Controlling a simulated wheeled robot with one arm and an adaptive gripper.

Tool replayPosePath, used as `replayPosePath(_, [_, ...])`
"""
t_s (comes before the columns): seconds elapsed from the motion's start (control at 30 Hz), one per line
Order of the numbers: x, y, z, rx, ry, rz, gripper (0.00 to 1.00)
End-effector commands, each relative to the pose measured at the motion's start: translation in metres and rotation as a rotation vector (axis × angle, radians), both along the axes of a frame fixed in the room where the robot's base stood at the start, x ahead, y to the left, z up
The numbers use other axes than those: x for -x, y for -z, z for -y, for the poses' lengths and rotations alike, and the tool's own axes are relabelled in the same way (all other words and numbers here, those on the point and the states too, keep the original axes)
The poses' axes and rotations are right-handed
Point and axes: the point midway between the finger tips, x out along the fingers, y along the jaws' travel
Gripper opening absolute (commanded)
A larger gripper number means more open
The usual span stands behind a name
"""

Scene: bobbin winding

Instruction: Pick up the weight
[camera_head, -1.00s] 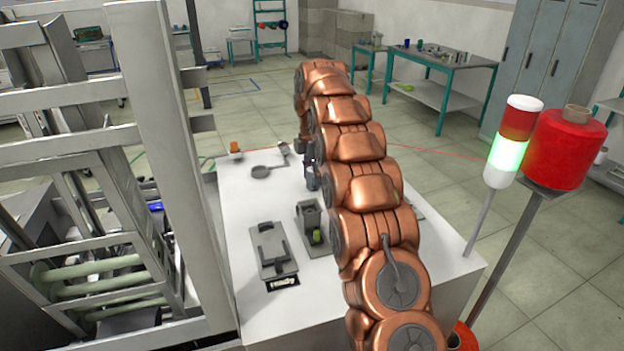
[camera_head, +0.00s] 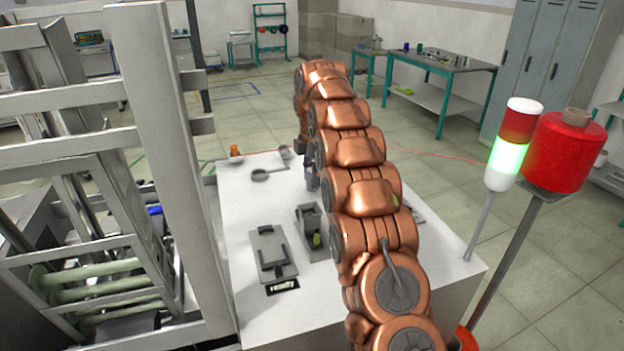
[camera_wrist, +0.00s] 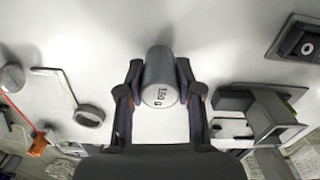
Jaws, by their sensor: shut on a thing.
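The weight (camera_wrist: 159,72) is a grey metal cylinder with a printed marking in grams on its end face; the digits are hard to read. It sits between the two dark fingers of my gripper (camera_wrist: 160,80) in the wrist view, with a finger against each side. My gripper is shut on it. In the head view my copper arm covers most of the gripper and hides the weight. I cannot tell whether the weight still touches the white table (camera_head: 240,205).
A ring with a bent rod (camera_wrist: 89,115) lies left of my gripper. A grey bracket block (camera_wrist: 262,110) stands to the right, with a dark square device (camera_wrist: 300,42) beyond. A flat plate with a handle (camera_head: 272,250) is on the table, by a "ready" display (camera_head: 283,287). A signal lamp (camera_head: 511,145) stands right.

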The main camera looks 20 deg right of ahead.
Motion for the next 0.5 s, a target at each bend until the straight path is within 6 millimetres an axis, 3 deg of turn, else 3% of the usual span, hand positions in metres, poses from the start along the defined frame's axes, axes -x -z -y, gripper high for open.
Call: replayPosePath(0.5, [-0.001,-0.042,0.000,0.001,0.000,0.005,0.00])
